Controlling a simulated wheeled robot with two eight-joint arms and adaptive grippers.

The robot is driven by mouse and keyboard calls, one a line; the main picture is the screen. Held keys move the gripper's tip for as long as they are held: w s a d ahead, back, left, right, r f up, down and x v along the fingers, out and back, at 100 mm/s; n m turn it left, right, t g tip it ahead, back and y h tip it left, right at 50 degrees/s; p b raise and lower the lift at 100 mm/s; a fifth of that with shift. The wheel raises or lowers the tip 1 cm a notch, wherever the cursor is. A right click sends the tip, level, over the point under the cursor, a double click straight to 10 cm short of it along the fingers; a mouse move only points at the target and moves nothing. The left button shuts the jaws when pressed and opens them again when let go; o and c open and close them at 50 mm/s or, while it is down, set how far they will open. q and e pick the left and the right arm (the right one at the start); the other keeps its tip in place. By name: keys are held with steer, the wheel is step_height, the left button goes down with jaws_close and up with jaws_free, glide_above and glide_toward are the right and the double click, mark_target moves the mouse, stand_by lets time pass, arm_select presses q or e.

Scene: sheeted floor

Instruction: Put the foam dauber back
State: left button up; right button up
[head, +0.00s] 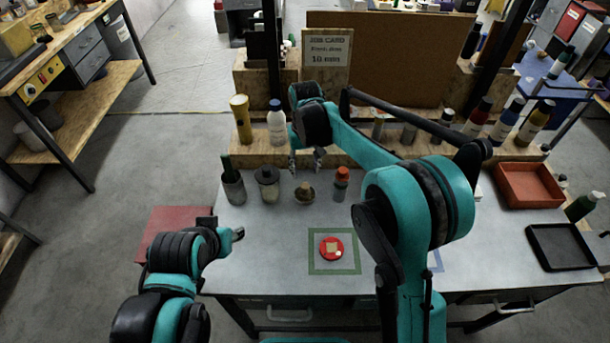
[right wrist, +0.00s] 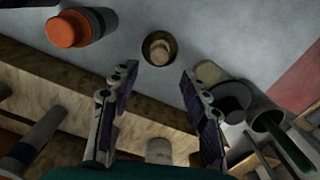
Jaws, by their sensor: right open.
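A tan knob-like piece, which looks like the foam dauber (head: 306,186), stands in a small dark round dish (head: 305,197) on the grey bench. It also shows inside the dish in the right wrist view (right wrist: 158,50). My right gripper (head: 306,162) is open and empty, just behind and above the dish; its two fingers (right wrist: 158,95) show apart in the right wrist view. My left gripper (head: 236,236) is low at the bench's left edge, away from the dish; its jaws are not clear.
An orange-capped bottle (head: 341,182) stands right of the dish. A grey tin (head: 267,184) and a cup with a green handle (head: 233,184) stand left. A red disc (head: 331,248) with a tan block lies in a green square. Bottles line a wooden shelf behind.

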steer(key=s+d+r+m+t, duration=0.1)
steer(key=s+d+r+t, duration=0.2)
steer(key=s+d+r, duration=0.75)
steer(key=s+d+f+m+t, duration=0.1)
steer(key=s+d+f+t, duration=0.1)
steer(key=s, duration=0.5)
steer(key=s+d+f+m+t, duration=0.1)
steer(key=s+d+f+t, duration=0.1)
steer(key=s+d, duration=0.3)
steer(key=shift+s+d, duration=0.15)
steer(key=shift+s, duration=0.95)
steer(key=shift+f, duration=0.1)
step_height(320, 180, down, 2)
steer(key=shift+f+b, duration=0.15)
steer(key=shift+b, duration=0.95)
